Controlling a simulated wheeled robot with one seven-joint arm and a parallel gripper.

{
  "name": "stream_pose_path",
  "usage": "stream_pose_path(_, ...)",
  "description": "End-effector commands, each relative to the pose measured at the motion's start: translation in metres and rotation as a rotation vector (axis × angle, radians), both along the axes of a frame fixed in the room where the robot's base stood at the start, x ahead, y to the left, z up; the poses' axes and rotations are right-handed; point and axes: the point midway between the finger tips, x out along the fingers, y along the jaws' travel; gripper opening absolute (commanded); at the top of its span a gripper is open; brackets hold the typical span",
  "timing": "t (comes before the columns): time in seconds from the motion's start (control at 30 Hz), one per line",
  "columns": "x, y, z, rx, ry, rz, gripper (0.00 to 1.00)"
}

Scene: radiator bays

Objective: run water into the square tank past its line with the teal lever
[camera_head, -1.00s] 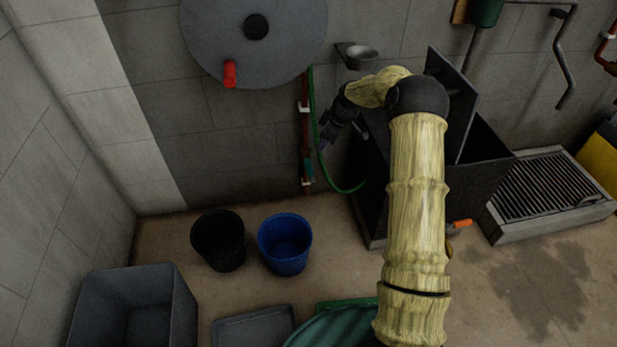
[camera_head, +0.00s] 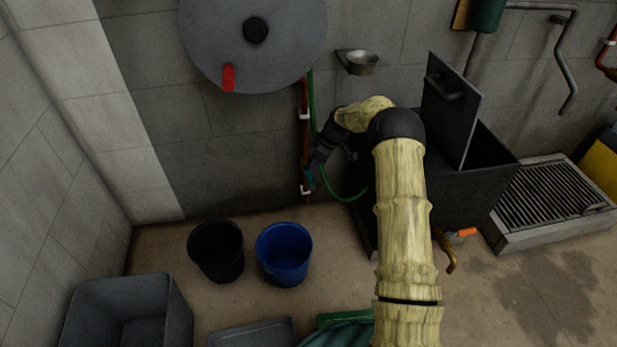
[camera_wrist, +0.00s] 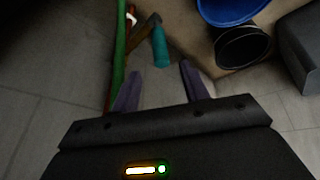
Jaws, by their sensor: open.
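The teal lever (camera_head: 308,175) is on the red wall pipe (camera_head: 304,125), low on the wall left of the tank. In the wrist view the lever (camera_wrist: 160,47) lies just beyond and between the fingertips, with a gap to them. My gripper (camera_wrist: 159,80) is open and empty. In the head view my gripper (camera_head: 314,168) is beside the lever and partly covers it. The dark square tank (camera_head: 481,185) stands against the wall, partly behind my arm, with a raised panel (camera_head: 452,112). Its water level and line are hidden. The green hose (camera_head: 340,192) runs to the tank's left side.
A black bucket (camera_head: 217,252) and a blue bucket (camera_head: 284,255) stand on the floor below the pipe. A grey tub (camera_head: 130,308) is at front left. A brass tap with an orange handle (camera_head: 466,233) juts from the tank's front. A hose reel (camera_head: 255,60) hangs above.

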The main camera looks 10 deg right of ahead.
Motion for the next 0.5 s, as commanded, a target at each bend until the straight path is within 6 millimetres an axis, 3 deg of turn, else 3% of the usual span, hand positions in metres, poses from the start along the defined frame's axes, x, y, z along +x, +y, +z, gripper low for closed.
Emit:
stream_pose_path(0.03, 0.002, 0.003, -0.014, 0.0, 0.002, 0.001, 0.45)
stream_pose_path(0.5, 0.025, 0.024, -0.083, 0.0, 0.0, 0.0, 0.45)
